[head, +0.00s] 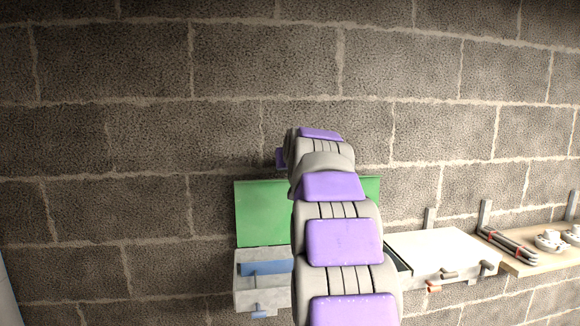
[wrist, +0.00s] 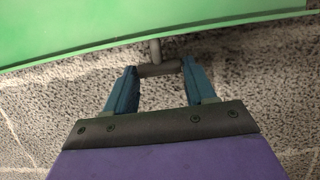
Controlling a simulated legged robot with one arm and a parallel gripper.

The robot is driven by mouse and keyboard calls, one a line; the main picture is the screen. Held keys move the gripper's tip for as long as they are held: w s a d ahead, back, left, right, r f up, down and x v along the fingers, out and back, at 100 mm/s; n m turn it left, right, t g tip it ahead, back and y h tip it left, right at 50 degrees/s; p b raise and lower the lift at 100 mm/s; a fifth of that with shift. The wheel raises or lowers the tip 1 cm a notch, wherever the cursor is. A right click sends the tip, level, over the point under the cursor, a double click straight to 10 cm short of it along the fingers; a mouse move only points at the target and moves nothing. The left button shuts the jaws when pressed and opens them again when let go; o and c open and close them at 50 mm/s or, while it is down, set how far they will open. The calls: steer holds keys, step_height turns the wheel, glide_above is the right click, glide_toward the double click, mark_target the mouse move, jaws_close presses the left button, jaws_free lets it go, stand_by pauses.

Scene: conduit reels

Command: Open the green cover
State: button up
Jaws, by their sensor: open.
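The green cover (head: 262,212) stands raised against the block wall, above an open grey box (head: 262,292). My arm hides its middle in the head view. In the wrist view the green cover (wrist: 150,25) spans the top, and a short dark bar handle (wrist: 158,70) hangs from its edge on a stem. My gripper (wrist: 159,67) is open, with its two teal fingers on either side of the handle. I cannot tell whether they touch it. My gripper is hidden behind my arm in the head view.
A blue piece (head: 264,267) shows inside the open box. To the right is a box with a white lid (head: 440,252) that lies down. Farther right, a shelf (head: 535,263) holds banded dark rods (head: 508,243) and small pale parts (head: 550,241). The wall on the left is clear.

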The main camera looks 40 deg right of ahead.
steer(key=shift+o, duration=1.4)
steer(key=shift+s, duration=0.1)
steer(key=b+v, duration=0.4)
steer(key=v, duration=1.3)
